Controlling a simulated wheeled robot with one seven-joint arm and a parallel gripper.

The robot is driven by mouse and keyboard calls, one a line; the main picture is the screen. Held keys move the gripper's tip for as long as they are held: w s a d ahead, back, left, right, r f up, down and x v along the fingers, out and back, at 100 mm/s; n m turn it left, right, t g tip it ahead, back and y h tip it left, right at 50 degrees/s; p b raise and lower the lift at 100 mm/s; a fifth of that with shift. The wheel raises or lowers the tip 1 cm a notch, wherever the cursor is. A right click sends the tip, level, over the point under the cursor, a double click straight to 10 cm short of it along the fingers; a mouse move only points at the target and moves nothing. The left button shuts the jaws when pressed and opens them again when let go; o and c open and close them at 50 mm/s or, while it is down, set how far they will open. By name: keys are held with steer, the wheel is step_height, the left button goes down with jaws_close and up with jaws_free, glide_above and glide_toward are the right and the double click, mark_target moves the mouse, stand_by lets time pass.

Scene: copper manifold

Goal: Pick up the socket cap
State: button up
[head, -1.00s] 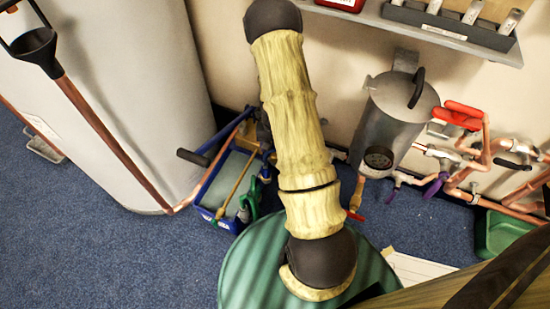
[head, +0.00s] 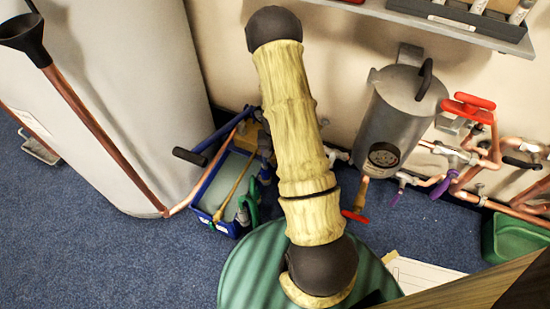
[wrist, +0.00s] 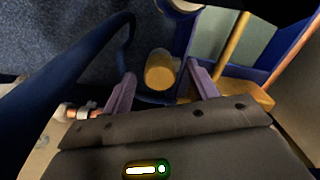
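In the wrist view a yellow-brown, round, short cylinder (wrist: 160,72) shows between my gripper's fingers; it may be the socket cap, but I cannot be sure. My gripper (wrist: 160,80) is open, with one purple finger on each side of this cylinder. I see a gap on both sides and cannot tell how far below the fingertips it lies. In the head view my arm covers the gripper, and I cannot make out the cap there.
A blue crate (head: 203,193) with tools stands by the large white cylinder (head: 120,110); its blue wall (wrist: 298,50) is right of my fingers. A grey metal vessel (head: 395,115) and copper pipes with red valve handles (head: 470,105) are along the wall.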

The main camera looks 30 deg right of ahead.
steer(key=c, duration=1)
step_height(320, 180, up, 10)
steer(key=p, duration=0.6)
step_height(320, 180, up, 4)
steer(key=p, duration=0.4)
steer(key=shift+r+p, duration=0.25)
steer(key=shift+p, duration=0.05)
